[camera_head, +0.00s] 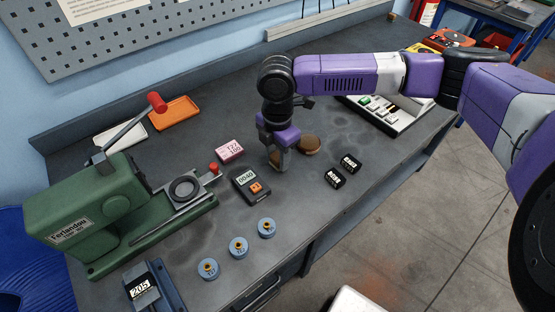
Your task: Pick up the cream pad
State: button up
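My gripper (278,164) points down at the bench, left of a brown round piece (309,145). A small tan or brownish patch shows at its fingertips. I cannot tell whether this is the cream pad, part of the fingers or another brown piece. The fingers are small and seen nearly from one side, so their gap is not clear. No separate cream pad can be made out; the gripper may hide it. A pink block (229,150) with printed lettering lies left of the gripper.
A dark meter (250,186) lies just left of the gripper. Two black blocks (342,171) are to the right. Several blue discs (238,247) line the front. A green machine (95,215) fills the left. An orange tray (175,113) is behind. A keyed panel (385,112) stands back right.

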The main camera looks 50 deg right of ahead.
aim_at(278, 156)
grip_shut()
notch_tip(278, 156, up, 20)
jog(key=b, duration=0.1)
dwell(0.4)
jog(key=shift+o, duration=0.9)
grip_release()
jog(key=c, duration=0.6)
